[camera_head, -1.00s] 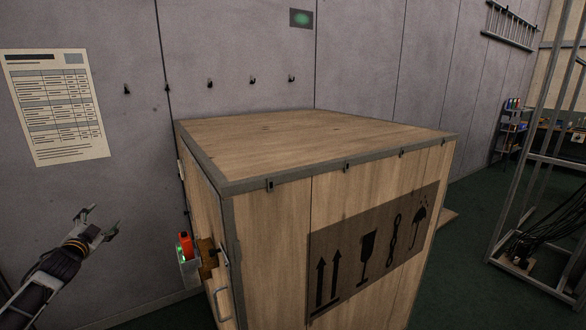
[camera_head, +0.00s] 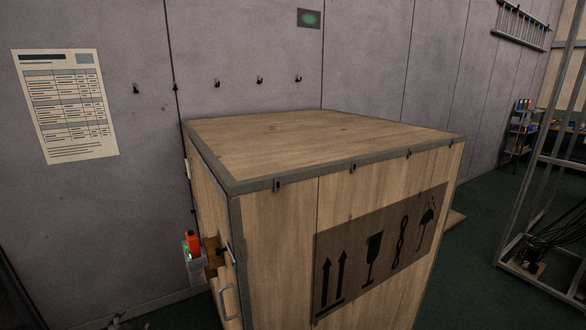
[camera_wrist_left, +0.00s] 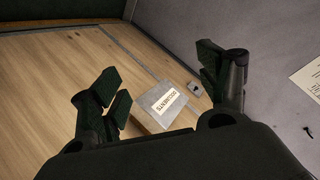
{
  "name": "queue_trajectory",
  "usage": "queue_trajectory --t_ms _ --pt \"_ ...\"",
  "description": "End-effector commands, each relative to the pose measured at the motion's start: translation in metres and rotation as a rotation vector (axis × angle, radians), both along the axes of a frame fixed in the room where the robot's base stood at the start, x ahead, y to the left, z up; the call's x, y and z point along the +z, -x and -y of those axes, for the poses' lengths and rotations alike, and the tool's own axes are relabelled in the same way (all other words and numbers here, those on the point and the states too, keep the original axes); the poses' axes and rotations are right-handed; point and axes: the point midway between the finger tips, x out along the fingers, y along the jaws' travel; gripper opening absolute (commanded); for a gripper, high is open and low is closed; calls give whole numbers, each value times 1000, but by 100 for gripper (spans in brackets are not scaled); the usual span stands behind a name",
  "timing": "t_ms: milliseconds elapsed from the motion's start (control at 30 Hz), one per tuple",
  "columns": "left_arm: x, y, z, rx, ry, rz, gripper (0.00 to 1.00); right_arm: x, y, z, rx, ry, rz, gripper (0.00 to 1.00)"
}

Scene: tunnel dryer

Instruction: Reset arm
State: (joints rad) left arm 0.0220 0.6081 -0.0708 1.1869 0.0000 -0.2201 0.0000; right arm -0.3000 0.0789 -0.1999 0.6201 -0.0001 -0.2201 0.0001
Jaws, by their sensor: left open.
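My left gripper (camera_wrist_left: 160,82) is open and empty in the left wrist view, its two dark fingers spread apart. Beyond it are a wooden surface and a grey pocket (camera_wrist_left: 164,103) with a "DOCUMENTS" label. In the head view only what looks like a tip of the left gripper (camera_head: 115,321) shows at the bottom left edge, left of the crate and apart from it. The rest of the left arm is hidden there. My right gripper is in neither view.
A large wooden crate (camera_head: 272,252) with grey metal edges fills the middle. The grey wall (camera_head: 70,220) with a paper sheet (camera_head: 66,105) and hooks stands behind. A metal frame (camera_head: 535,190) is at right.

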Motion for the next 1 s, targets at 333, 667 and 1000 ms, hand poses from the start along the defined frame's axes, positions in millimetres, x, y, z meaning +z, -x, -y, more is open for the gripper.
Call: queue_trajectory --t_ms 333,667,1000 --pt "-133 86 46 41 102 -186 76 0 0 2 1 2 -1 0" --pt "-236 183 103 72 191 -359 76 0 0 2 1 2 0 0" --pt "-320 297 173 100 276 -539 76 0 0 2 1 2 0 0"
